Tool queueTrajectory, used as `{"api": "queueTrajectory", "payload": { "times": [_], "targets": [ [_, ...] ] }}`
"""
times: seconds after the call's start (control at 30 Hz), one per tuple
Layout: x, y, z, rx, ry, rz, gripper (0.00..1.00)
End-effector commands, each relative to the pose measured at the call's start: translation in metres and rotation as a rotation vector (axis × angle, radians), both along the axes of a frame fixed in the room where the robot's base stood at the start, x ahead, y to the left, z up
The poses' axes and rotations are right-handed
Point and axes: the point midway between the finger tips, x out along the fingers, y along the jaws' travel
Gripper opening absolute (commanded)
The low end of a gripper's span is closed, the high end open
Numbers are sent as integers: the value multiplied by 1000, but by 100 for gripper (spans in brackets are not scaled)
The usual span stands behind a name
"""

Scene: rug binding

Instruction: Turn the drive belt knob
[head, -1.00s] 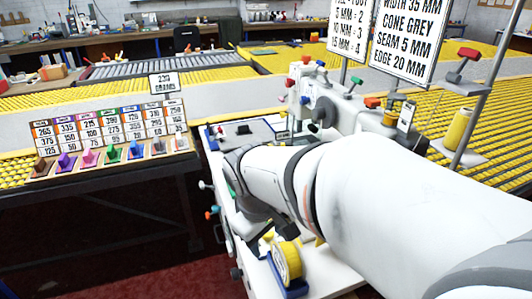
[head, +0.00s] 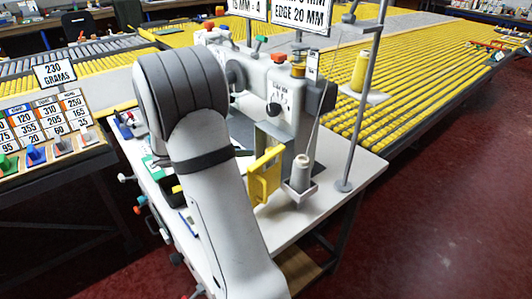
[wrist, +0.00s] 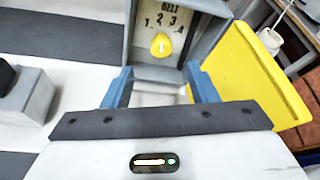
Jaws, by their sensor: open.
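The drive belt knob (wrist: 161,46) is a small yellow knob in a grey open-fronted box (wrist: 196,28). Above it is a panel marked BELT with an arc of numbers; I cannot tell clearly which number it points to. A yellow cover (wrist: 262,75) stands swung open at the right of the box; it also shows in the head view (head: 264,176). My gripper (wrist: 157,78) is open and empty. Its two blue fingers are spread left and right in front of the box, with the knob between them in the picture. The head view hides the knob.
The white machine table (head: 335,165) carries a cone of thread (head: 301,172) just right of the cover and a tall thread stand (head: 365,110). A rack of coloured pegs (head: 37,153) is at the left. Red floor (head: 440,190) is open at the right.

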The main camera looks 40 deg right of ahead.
Motion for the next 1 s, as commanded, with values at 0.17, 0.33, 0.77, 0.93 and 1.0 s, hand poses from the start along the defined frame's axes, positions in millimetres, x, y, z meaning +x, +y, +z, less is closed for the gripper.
{"api": "queueTrajectory", "payload": {
  "times": [0.17,0.33,0.77,0.93,1.0],
  "targets": [
    [-9,-30,-12,1,2,-6,53],
    [-17,-62,-25,2,0,-6,53],
    [-26,-99,-40,3,-2,-4,53],
    [-26,-100,-40,2,-3,-4,53],
    [-26,-100,-40,2,-3,-4,52]
  ]
}}
